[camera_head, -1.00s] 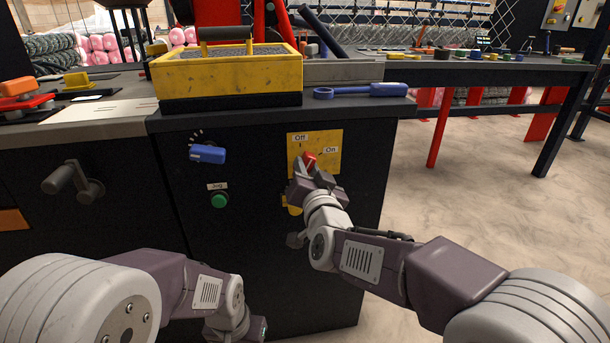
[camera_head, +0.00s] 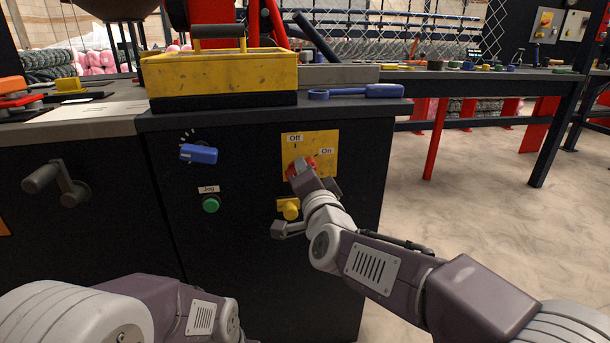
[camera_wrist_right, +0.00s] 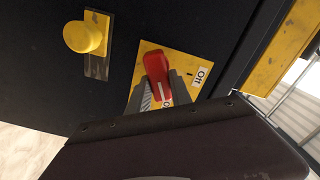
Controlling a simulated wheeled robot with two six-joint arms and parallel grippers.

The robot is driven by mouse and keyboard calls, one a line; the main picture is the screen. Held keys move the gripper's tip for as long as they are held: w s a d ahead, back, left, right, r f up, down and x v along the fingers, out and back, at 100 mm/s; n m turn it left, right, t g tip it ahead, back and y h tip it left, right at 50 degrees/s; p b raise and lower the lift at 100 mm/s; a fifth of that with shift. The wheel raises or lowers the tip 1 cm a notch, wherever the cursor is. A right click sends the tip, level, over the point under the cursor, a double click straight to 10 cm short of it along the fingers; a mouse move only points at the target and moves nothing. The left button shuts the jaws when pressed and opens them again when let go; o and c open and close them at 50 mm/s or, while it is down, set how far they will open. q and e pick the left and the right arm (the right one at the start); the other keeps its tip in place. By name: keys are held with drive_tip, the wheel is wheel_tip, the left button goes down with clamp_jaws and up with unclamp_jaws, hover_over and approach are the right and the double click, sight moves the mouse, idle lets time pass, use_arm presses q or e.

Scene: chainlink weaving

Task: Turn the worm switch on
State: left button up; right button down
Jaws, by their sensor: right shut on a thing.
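The worm switch is a red knob (camera_head: 310,164) on a yellow plate (camera_head: 326,142) with an "Off" label at upper left and an "On" label at right. My right gripper (camera_head: 301,168) is at the knob and covers much of it. In the right wrist view the red knob (camera_wrist_right: 155,72) sits against the right gripper's (camera_wrist_right: 162,90) fingers, which are shut on it. The knob's white line points towards the partly hidden "On" label there, away from "Off". My left gripper is out of view; only its arm shows at lower left.
A yellow knob (camera_head: 289,208) is just below the plate. A green Jog button (camera_head: 211,204) and a blue knob (camera_head: 198,154) are to the left on the dark cabinet. A yellow toolbox (camera_head: 220,73) and a blue wrench (camera_head: 357,91) lie on top.

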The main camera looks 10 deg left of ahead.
idle(0.4)
drive_tip(key=c, duration=1.2)
unclamp_jaws()
drive_tip(key=shift+o, duration=0.2)
drive_tip(key=p+v, duration=0.2)
drive_tip(key=v, duration=0.7)
drive_tip(key=shift+p, duration=0.4)
